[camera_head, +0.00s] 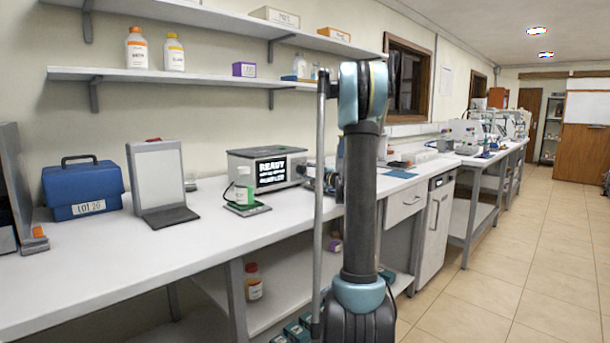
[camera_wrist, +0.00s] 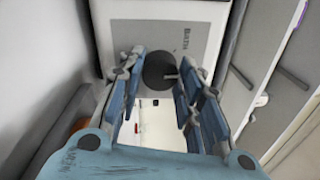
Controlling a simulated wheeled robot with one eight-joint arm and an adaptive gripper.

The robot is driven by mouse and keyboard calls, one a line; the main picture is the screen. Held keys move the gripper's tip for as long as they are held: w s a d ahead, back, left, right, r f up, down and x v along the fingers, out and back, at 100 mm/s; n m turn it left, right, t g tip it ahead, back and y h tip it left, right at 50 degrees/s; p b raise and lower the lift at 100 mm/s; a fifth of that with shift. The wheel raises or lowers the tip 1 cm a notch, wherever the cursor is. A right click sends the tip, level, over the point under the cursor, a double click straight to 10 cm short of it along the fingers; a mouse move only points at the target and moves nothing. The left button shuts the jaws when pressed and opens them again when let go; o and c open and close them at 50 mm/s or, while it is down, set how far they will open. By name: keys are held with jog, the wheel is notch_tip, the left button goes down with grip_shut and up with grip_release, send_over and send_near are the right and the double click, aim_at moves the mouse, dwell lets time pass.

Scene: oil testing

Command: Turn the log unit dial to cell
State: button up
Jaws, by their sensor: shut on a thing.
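The log unit (camera_head: 232,166) is a grey box on the bench, with a dark screen (camera_head: 272,171) reading READY at the top. In the wrist view a dark round dial (camera_wrist: 158,67) sits on a grey panel (camera_wrist: 152,37) with lettering that looks like BATH. My gripper (camera_wrist: 160,78) has its blue fingers on both sides of the dial and is shut on it. A small pale bar shows at the dial's right side. In the head view my gripper (camera_head: 327,180) is at the right end of the unit; my arm hides much there, and the dial is not clear.
A tilted grey panel stand (camera_head: 157,178) and a blue case (camera_head: 84,187) stand farther left. Shelves (camera_head: 200,77) hang above. The bench front (camera_head: 190,238) is mostly clear.

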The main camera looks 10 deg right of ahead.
jog(key=shift+s+f, duration=0.1)
jog(key=shift+f, duration=0.05)
jog(key=o, duration=1.1)
jog(key=shift+c, duration=0.2)
jog(key=v, duration=1)
jog(key=shift+s+d, duration=0.2)
jog(key=shift+d, duration=0.1)
jog(key=shift+s+d, duration=0.3)
jog(key=shift+s, duration=0.2)
